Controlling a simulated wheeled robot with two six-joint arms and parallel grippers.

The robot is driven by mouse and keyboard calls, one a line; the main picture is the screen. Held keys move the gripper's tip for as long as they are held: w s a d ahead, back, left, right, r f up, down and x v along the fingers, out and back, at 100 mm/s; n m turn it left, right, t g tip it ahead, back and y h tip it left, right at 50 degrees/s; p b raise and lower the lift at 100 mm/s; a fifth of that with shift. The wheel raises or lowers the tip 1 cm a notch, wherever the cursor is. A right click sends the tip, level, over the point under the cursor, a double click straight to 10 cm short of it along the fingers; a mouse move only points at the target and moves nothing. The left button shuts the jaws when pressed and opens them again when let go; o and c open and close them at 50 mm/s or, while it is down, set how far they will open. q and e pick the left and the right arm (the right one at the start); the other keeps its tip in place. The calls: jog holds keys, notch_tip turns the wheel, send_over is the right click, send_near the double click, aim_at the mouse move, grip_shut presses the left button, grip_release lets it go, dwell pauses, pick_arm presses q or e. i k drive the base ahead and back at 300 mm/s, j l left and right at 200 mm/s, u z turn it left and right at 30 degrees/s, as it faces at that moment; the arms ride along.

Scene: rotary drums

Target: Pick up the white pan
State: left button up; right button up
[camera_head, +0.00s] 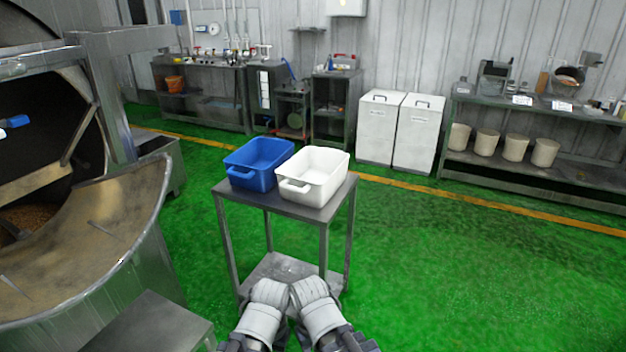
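The white pan (325,190) is a rectangular tub with a handle at its near left end. It sits upright and looks empty on top of a small grey metal table (304,212), right beside a blue pan. My two white and grey arms show low in the head view, close together in front of the table. No gripper fingers can be made out on either arm. Nothing of mine touches the white pan.
The blue pan (252,178) stands left of the white one. A large metal drum machine with a curved chute (120,230) fills the left. White bins (378,132) and a shelf with buckets (487,142) line the back wall. Green floor (450,270) is clear at right.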

aim_at(312, 175)
jog(key=u, duration=0.4)
jog(key=i+l+u, duration=0.2)
jog(key=u, duration=0.15)
jog(key=i+l+u, duration=0.2)
jog(key=u, duration=0.15)
jog(key=i+l, duration=0.15)
jog(key=l, duration=0.15)
jog(key=i+l+u, duration=0.15)
jog(key=i+l, duration=0.2)
jog(key=l, duration=0.25)
jog(key=i+l+u, duration=0.1)
jog(key=l, duration=0.2)
